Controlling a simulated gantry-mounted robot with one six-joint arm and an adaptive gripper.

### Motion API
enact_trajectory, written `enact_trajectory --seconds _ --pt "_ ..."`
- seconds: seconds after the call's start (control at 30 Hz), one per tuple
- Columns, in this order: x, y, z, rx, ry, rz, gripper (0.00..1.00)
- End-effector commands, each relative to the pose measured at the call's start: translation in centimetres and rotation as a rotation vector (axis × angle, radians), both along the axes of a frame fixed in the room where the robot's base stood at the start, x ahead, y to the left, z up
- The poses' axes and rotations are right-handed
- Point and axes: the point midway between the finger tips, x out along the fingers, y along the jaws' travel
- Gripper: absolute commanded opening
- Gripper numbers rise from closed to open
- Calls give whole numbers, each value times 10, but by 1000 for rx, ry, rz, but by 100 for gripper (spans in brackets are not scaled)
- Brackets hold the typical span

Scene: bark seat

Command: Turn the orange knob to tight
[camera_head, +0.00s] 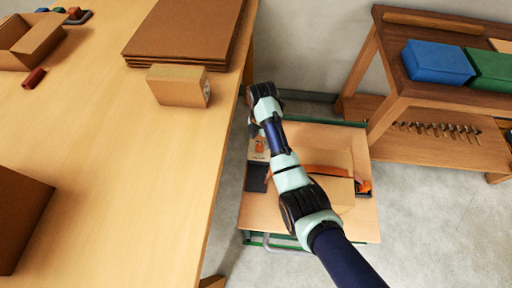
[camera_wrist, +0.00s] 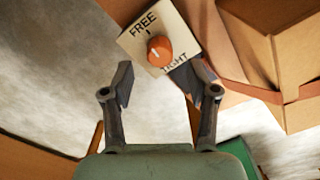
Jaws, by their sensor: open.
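The orange knob (camera_wrist: 159,50) is round and sits on a white plate (camera_wrist: 133,42) marked FREE at the upper left and TIGHT at the lower right in the wrist view. A pale line shows on the knob; I cannot tell for sure which word it points to. The knob also shows small in the head view (camera_head: 260,144), beside my arm on a low cart. My gripper (camera_wrist: 164,80) is open and empty. Its two fingers are spread on either side below the knob in the wrist view, apart from it. The right fingertip overlaps the plate's TIGHT edge.
The cart top (camera_head: 315,222) carries a cardboard box (camera_wrist: 290,60) with an orange strap, close to the knob plate. A large wooden table (camera_head: 120,180) stands left with a small carton (camera_head: 178,85). A shelf with blue (camera_head: 437,62) and green boxes stands right.

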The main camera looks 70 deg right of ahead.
Motion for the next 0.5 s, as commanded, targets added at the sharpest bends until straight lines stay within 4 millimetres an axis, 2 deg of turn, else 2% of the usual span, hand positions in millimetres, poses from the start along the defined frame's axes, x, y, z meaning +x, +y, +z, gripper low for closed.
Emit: enact_trajectory --seconds 0.03,0.2,0.33,0.5 --pt "0 1 -17 3 1 0 59" --pt "0 0 -44 0 0 0 59" --pt "0 1 -53 0 0 0 59" --pt "0 1 -53 0 -1 0 59"
